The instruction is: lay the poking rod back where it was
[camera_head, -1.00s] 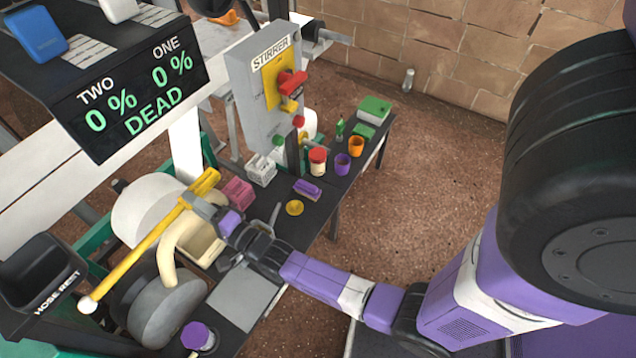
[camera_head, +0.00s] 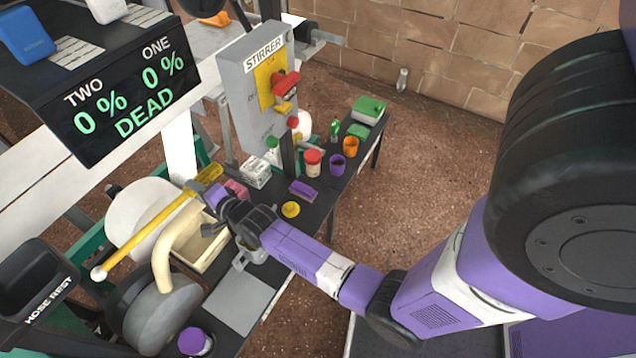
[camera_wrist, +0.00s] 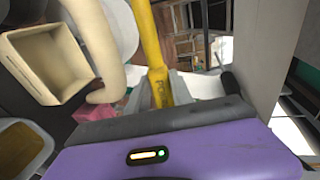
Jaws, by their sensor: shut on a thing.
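The poking rod (camera_head: 150,228) is long and yellow with a pale round tip at its lower left end. It slants across the head view above the bench and the grey and white drums. My gripper (camera_head: 204,189) is shut on the rod near its upper right end. In the wrist view the rod (camera_wrist: 149,45) runs up and away from between my fingers (camera_wrist: 160,88), with dark lettering near them. The rod is held in the air. I cannot tell how far it is above what lies below.
A cream hose (camera_head: 163,255) and a cream box (camera_head: 213,255) lie close below the rod. The STIRRER panel (camera_head: 247,85) stands beyond my gripper. The black bench (camera_head: 322,205) carries an orange cup (camera_head: 351,146), a purple cup (camera_head: 337,164) and a red-lidded jar (camera_head: 312,163). The hose rest (camera_head: 40,280) is at left.

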